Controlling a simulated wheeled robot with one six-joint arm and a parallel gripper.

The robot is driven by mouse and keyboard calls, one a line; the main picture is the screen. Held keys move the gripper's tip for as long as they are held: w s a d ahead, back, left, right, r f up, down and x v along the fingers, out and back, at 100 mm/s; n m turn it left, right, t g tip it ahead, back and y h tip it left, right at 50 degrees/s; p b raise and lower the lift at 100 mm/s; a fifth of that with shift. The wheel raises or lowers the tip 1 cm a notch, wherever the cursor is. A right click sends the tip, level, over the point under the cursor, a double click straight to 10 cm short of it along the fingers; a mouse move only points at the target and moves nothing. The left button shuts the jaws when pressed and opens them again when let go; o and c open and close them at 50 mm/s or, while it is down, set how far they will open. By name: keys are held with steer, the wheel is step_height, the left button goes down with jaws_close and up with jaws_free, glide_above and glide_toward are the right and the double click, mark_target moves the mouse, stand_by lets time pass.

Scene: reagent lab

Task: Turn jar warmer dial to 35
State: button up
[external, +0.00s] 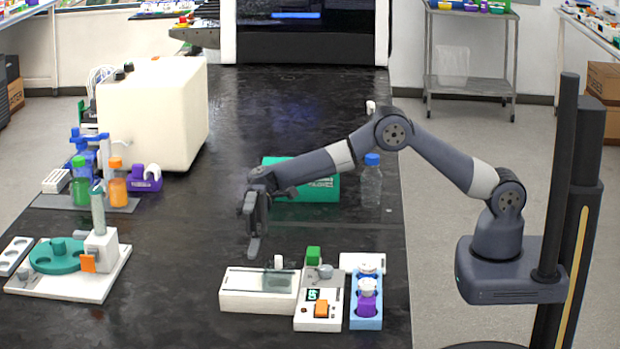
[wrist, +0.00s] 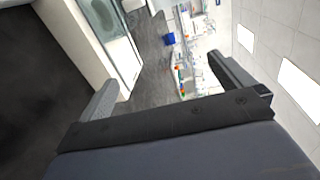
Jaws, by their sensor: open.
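A low white device with a control panel (external: 318,312) stands at the front of the black bench in the external view; I take it to be the jar warmer. Its panel has a small green-lit display (external: 313,295), an orange switch (external: 321,308) and a grey round knob (external: 325,271) at the back, which looks like the dial. A green block (external: 313,256) is behind it. The display's number is too small to read. My gripper (external: 253,238) is open and empty, above the bench, to the left of and behind the panel, apart from it. The wrist view shows neither device nor dial.
A white tray-like box (external: 258,302) adjoins the panel on the left. A blue rack (external: 366,318) with jars is on the right. A green box (external: 300,186) and a clear blue-capped bottle (external: 371,182) stand behind.

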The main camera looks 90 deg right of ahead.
steer(key=shift+w+d+f, duration=0.25)
steer(key=shift+f, duration=0.05)
steer(key=shift+c, duration=0.2)
